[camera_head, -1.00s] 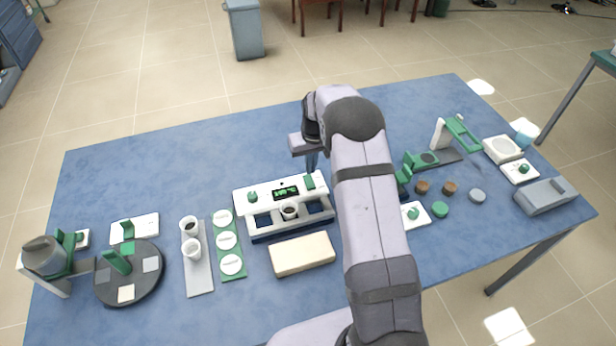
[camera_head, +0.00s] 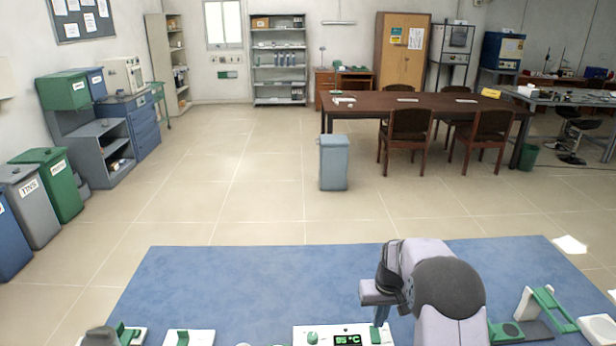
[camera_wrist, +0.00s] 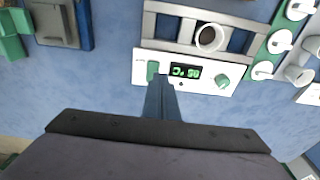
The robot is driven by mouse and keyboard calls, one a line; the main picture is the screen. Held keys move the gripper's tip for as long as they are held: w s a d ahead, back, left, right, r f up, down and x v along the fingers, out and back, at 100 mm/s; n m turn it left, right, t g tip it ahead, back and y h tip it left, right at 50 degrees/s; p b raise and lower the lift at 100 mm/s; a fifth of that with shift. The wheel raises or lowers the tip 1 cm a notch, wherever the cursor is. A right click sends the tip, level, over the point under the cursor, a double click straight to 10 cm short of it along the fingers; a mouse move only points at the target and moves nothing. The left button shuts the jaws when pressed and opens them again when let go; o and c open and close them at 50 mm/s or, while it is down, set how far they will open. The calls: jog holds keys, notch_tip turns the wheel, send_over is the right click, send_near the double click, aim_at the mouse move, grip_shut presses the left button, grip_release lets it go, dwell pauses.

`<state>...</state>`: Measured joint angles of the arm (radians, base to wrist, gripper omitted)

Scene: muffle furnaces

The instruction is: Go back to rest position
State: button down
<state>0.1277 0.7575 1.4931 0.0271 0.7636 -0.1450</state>
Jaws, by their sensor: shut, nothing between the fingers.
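My gripper (camera_head: 381,316) hangs at the end of my raised arm, above the blue table (camera_head: 240,275) in the head view. In the wrist view my gripper (camera_wrist: 160,97) shows its fingers together, with nothing between them. The fingertips overlap the picture of the white heater unit with a green display (camera_wrist: 186,72); I cannot tell the height between them. The heater unit also shows at the bottom edge of the head view (camera_head: 318,338), where the display reads 95 °C. A white cup (camera_wrist: 209,37) with dark contents sits in its rack in the wrist view.
A green strip with round white pads (camera_wrist: 276,42) and more cups (camera_wrist: 299,74) lie beside the heater. A green and white stand (camera_head: 545,305) is at the right. The table's far strip is clear. A grey bin (camera_head: 334,165) stands on the floor beyond.

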jog(key=s+a+r, duration=0.2)
jog(key=s, duration=0.8)
jog(key=s+a+r+g, duration=0.1)
jog(key=s+a+r, duration=0.1)
jog(key=s, duration=0.7)
jog(key=s+a+r, duration=0.2)
jog(key=s, duration=0.8)
jog(key=shift+s+r, duration=0.2)
jog(key=shift+s, duration=0.15)
